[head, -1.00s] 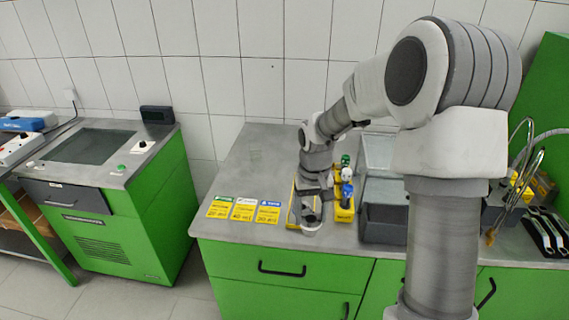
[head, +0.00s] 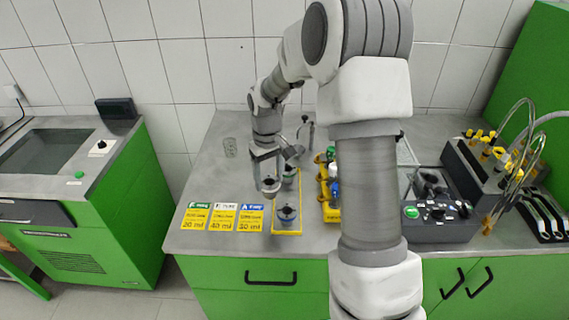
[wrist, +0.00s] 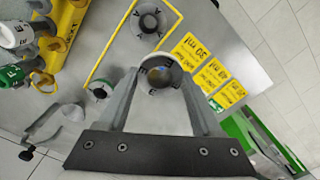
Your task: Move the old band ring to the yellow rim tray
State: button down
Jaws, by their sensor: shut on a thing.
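My gripper (head: 268,186) is shut on a grey-white ring with dark marks on its face. The ring (wrist: 160,74) sits between the fingertips in the wrist view, and also shows small in the head view (head: 269,188). The yellow rim tray (head: 287,234) lies on the bench just right of my gripper. Its rim also shows in the wrist view (wrist: 111,42). A grey round part (head: 287,214) stands in the tray's front end, and another green-marked part (wrist: 101,91) is near its back end.
Yellow label cards (head: 222,218) lie left of the tray. A yellow rack with bottles (head: 331,190) stands to its right, and a small stand (head: 306,130) behind.

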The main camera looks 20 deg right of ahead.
jog(key=shift+w+d+f+n+b, duration=0.4)
jog(key=shift+w+d+f+n, duration=0.2)
jog(key=shift+d+f, duration=0.4)
jog(key=shift+w+d+f+n+b, duration=0.55)
jog(key=shift+d+f, duration=0.2)
jog(key=shift+d, duration=0.4)
jog(key=shift+w+d+f+n+b, duration=0.3)
jog(key=shift+w+d+f+n, duration=0.3)
jog(key=shift+d+f, duration=0.4)
jog(key=shift+s+d+f, duration=0.1)
jog(key=shift+f+b, duration=0.55)
jog(key=shift+f, duration=0.1)
jog(key=shift+f+b, duration=0.35)
jog(key=shift+f, duration=0.15)
grip_release()
